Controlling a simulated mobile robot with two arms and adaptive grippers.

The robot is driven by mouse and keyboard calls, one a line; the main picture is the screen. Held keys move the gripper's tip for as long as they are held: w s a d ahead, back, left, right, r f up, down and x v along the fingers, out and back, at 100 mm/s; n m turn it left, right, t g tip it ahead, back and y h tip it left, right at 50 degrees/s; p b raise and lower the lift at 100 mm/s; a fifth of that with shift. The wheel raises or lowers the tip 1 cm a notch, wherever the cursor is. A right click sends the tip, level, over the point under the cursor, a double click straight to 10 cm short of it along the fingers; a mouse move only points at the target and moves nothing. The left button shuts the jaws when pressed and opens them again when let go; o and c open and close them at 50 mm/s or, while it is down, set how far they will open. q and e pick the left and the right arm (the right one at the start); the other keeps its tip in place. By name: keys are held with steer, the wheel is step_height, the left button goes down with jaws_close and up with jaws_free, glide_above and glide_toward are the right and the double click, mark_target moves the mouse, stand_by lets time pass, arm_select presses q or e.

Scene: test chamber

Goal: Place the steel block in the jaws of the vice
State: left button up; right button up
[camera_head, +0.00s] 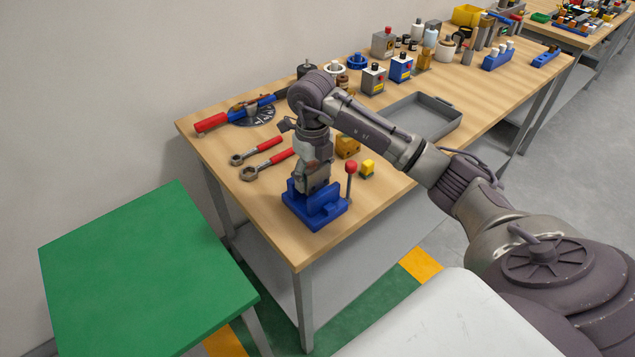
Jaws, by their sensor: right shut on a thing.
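The blue vice (325,212) stands near the front edge of the wooden workbench, with a red-knobbed lever (350,168) at its right side. My right gripper (314,184) points straight down over the vice, its fingers right at the jaws. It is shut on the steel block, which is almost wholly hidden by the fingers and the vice. I cannot tell how deep the block sits between the jaws or whether it touches them. My left gripper is out of view.
A grey tray (452,117) and several boxes and parts stand farther back on the bench (222,160). A green table (140,265) is at the left.

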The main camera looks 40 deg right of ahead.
mark_target(315, 189)
steer(key=shift+d+f, duration=0.1)
steer(key=shift+f, duration=0.55)
step_height(315, 189, down, 2)
steer(key=shift+s+f+p, duration=0.1)
steer(key=shift+s+p, duration=0.05)
steer(key=shift+p, duration=0.35)
steer(key=shift+f, duration=0.7)
steer(key=o, duration=1.5)
steer(key=shift+r, duration=0.1)
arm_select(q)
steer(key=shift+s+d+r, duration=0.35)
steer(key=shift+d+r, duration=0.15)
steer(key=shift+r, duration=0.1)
arm_select(e)
steer(key=shift+r, duration=0.1)
